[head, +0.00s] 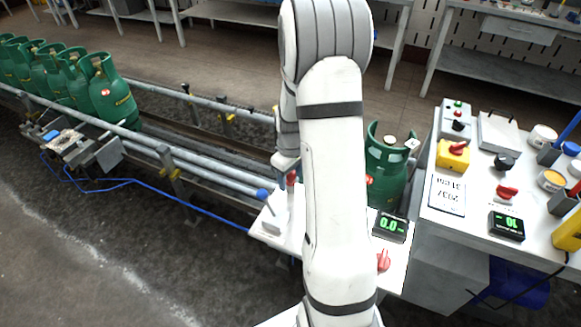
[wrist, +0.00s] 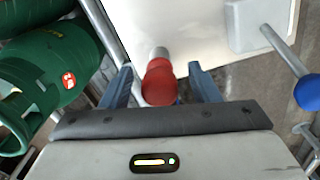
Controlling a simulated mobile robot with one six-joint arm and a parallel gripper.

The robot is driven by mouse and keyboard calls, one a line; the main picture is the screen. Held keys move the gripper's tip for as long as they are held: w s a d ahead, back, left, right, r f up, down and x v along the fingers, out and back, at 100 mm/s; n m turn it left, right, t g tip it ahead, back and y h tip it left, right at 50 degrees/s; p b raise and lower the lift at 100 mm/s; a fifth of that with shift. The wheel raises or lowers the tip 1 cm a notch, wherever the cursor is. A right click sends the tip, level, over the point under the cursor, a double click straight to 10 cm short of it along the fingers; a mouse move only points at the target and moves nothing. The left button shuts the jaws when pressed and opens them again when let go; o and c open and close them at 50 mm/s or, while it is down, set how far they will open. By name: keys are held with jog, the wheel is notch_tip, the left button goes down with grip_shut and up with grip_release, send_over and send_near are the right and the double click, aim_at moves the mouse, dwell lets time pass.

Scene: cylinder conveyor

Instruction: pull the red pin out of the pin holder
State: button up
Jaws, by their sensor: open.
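The red pin (wrist: 158,84) has a rounded red head and shows in the middle of the wrist view. A short grey metal part (wrist: 159,52) shows beyond the head, at the white panel; I cannot tell whether it is the pin holder or the pin's shank. My gripper (wrist: 159,80) is open, with one blue-grey finger on each side of the red head and a gap on both sides. In the head view a bit of the red pin (head: 291,177) shows beside my gripper, which is mostly hidden by my arm.
A lever with a blue knob (wrist: 308,92) stands on a white block to the right in the wrist view. A green gas cylinder (head: 386,168) stands close behind my arm. Several green cylinders line the conveyor at left. A control table (head: 480,240) is at right.

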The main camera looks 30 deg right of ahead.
jog(key=shift+f, duration=0.35)
jog(key=shift+c, duration=0.4)
grip_shut()
dwell(0.4)
